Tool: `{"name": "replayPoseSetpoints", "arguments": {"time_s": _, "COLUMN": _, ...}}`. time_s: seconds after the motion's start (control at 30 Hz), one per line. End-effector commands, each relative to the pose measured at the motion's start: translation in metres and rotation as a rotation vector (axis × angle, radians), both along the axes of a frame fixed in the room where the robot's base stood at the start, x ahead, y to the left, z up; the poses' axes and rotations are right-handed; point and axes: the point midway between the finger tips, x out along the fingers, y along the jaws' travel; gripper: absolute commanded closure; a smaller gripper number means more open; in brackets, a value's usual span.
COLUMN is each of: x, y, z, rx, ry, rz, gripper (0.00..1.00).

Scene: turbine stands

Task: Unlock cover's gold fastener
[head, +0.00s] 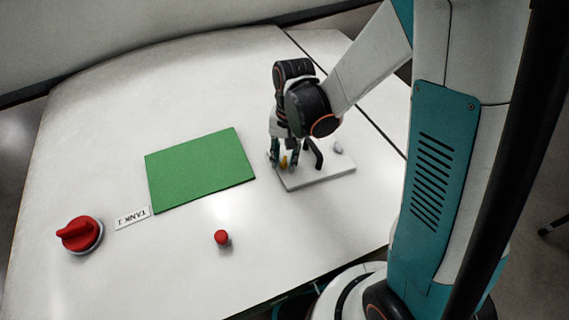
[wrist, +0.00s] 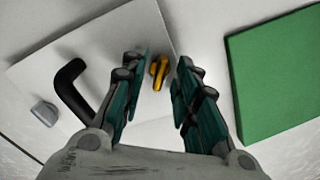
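The gold fastener (wrist: 159,72) sits near the edge of the white cover plate (wrist: 60,60) in the wrist view. It shows as a small gold spot in the head view (head: 284,162). My gripper (wrist: 163,75) is open, with one finger on each side of the fastener and a gap between them and it. In the head view my gripper (head: 284,160) points down over the cover (head: 318,178). A black handle (wrist: 72,88) and a grey knob (wrist: 44,112) are also on the cover. Whether the fingertips reach the fastener's height is hard to tell.
A green panel (head: 200,170) lies left of the cover on the white table (head: 120,110). A red rotary knob (head: 80,234), a TANK 1 label (head: 132,217) and a small red button (head: 222,238) are farther left and in front. Bare table surrounds them.

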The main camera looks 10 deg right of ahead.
Motion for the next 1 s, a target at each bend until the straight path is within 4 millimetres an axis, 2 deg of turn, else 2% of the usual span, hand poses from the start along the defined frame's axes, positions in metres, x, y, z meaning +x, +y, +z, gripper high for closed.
{"name": "replayPoseSetpoints", "arguments": {"time_s": 0.73, "x": -0.0004, "y": 0.0002, "z": -0.0028, "rx": 0.0, "ry": 0.0, "rz": 0.0, "gripper": 0.72}}
{"name": "replayPoseSetpoints", "arguments": {"time_s": 0.77, "x": -0.0004, "y": 0.0002, "z": -0.0028, "rx": 0.0, "ry": 0.0, "rz": 0.0, "gripper": 0.74}}
{"name": "replayPoseSetpoints", "arguments": {"time_s": 0.87, "x": -0.0004, "y": 0.0002, "z": -0.0028, "rx": 0.0, "ry": 0.0, "rz": 0.0, "gripper": 0.97}}
{"name": "replayPoseSetpoints", "arguments": {"time_s": 0.9, "x": -0.0004, "y": 0.0002, "z": -0.0028, "rx": 0.0, "ry": 0.0, "rz": 0.0, "gripper": 1.0}}
{"name": "replayPoseSetpoints", "arguments": {"time_s": 1.0, "x": -0.0004, "y": 0.0002, "z": -0.0028, "rx": 0.0, "ry": 0.0, "rz": 0.0, "gripper": 1.0}}
